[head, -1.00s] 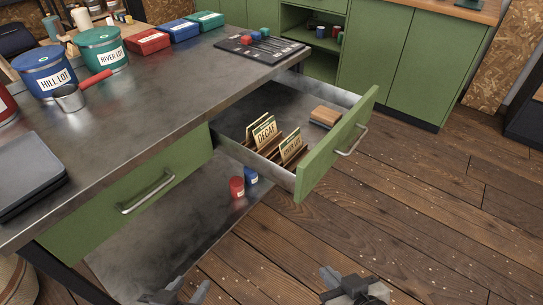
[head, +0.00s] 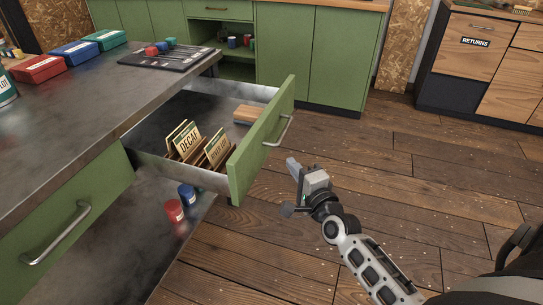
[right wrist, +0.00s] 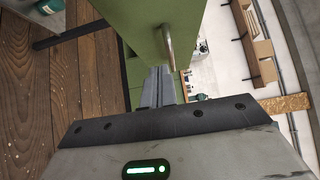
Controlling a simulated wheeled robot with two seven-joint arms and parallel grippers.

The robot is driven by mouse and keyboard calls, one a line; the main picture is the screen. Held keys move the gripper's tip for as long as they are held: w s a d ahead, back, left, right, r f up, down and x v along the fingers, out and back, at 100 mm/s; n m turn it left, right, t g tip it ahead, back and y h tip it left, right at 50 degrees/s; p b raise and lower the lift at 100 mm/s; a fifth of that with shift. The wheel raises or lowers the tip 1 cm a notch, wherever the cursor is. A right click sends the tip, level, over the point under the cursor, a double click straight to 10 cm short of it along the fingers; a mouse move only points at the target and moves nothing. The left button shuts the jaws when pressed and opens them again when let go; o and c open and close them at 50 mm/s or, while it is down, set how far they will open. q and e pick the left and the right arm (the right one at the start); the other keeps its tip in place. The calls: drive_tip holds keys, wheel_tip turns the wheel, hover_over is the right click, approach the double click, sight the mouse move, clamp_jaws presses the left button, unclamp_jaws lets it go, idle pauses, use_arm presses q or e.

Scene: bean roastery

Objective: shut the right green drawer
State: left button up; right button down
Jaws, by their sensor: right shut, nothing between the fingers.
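The right green drawer (head: 262,150) stands pulled out from under the metal-topped table. Its bar handle (head: 281,131) is on the outer face. In it are card dividers, one labelled DECAF (head: 187,142), and a wooden block (head: 249,114). My right gripper (head: 293,167) is shut and empty, in front of the drawer's face and below and right of the handle. In the right wrist view the closed fingers (right wrist: 159,85) point toward the green front (right wrist: 130,25), with the handle (right wrist: 169,48) just beyond their tips; contact cannot be told. My left gripper is out of view.
The left green drawer (head: 65,218) is shut. A red can (head: 174,211) and a blue can (head: 187,195) stand on the shelf below. Green cabinets (head: 330,60) and a RETURNS cabinet (head: 470,45) are behind.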

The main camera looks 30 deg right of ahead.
sight(264, 146)
drive_tip(key=shift+w+a, duration=0.4)
drive_tip(key=shift+w, duration=0.75)
drive_tip(key=shift+w+a, duration=0.4)
drive_tip(key=shift+w, duration=0.75)
drive_tip(key=shift+w+a, duration=0.4)
drive_tip(key=shift+w, duration=0.75)
